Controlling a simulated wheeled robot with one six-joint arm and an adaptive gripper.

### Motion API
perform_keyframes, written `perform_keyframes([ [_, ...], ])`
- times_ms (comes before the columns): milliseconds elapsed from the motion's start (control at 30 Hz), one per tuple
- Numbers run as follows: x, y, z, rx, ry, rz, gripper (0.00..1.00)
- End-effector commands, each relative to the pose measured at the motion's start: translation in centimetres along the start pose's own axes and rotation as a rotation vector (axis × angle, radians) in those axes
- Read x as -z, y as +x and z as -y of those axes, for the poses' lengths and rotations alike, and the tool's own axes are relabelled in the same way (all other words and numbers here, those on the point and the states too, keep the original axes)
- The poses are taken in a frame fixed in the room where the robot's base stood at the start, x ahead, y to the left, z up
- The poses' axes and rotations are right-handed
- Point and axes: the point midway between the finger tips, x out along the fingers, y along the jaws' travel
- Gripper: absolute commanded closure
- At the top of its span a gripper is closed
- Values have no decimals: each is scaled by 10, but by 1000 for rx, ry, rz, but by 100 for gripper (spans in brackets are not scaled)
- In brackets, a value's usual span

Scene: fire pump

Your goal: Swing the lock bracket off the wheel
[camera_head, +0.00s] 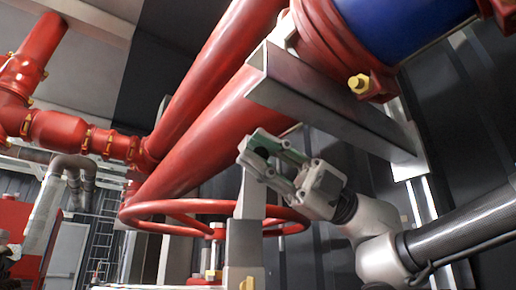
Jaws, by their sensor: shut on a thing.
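The red wheel (160,207) lies roughly level at the lower middle, seen from a low angle, with its hub and stem under it. The lock bracket (250,200) appears to be the pale grey upright piece at the right part of the wheel, crossing in front of its rim. Whether it touches the rim I cannot tell. My gripper (257,157) comes in from the right and is shut on the upper end of the bracket. Its fingers hide part of that end.
A grey metal beam (335,110) slants just above my gripper, close to it. Large red pipes (205,130) run diagonally behind and above the wheel. A red flange with a yellow bolt (359,83) and a blue pipe section (400,22) are at the upper right.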

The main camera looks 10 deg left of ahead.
Motion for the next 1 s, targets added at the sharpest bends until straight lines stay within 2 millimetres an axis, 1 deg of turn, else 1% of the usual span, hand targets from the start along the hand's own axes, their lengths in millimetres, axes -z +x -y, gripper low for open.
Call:
perform_keyframes([
  [300, 7, -4, 7, 1, -79, -39, 100],
  [767, 8, -4, 8, 1, -89, -44, 100],
  [800, 8, -4, 8, 1, -89, -44, 72],
  [900, 8, -4, 8, 1, -89, -44, 57],
  [1000, 8, -4, 8, 1, -89, -44, 57],
])
